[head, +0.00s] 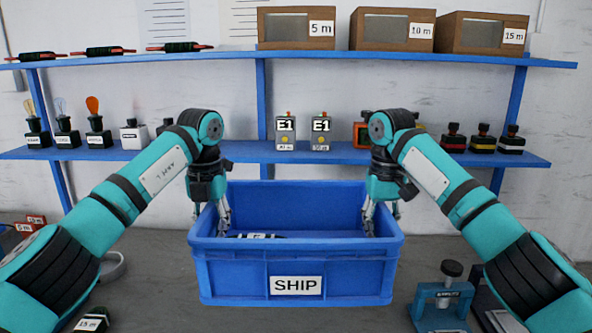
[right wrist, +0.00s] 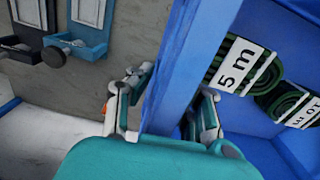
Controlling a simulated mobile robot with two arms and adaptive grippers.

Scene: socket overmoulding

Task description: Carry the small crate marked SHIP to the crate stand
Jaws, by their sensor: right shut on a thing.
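The blue crate marked SHIP (head: 345,285) is upright in the middle of the head view. My right gripper (head: 381,214) is shut on its right wall. In the right wrist view, the fingers of my right gripper (right wrist: 165,112) lie on both sides of the blue crate wall (right wrist: 180,70). My left gripper (head: 212,214) is at the left wall, one finger inside and one outside; whether it is clamped is unclear. Green coils, one tagged 5 m (right wrist: 238,68), lie in the crate. I cannot tell whether the crate touches the worktop. No crate stand is recognisable.
Brown boxes (head: 392,30) stand above. A blue press-like device (head: 442,298) is at right front. A 15 m tagged item (head: 92,321) lies at left front.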

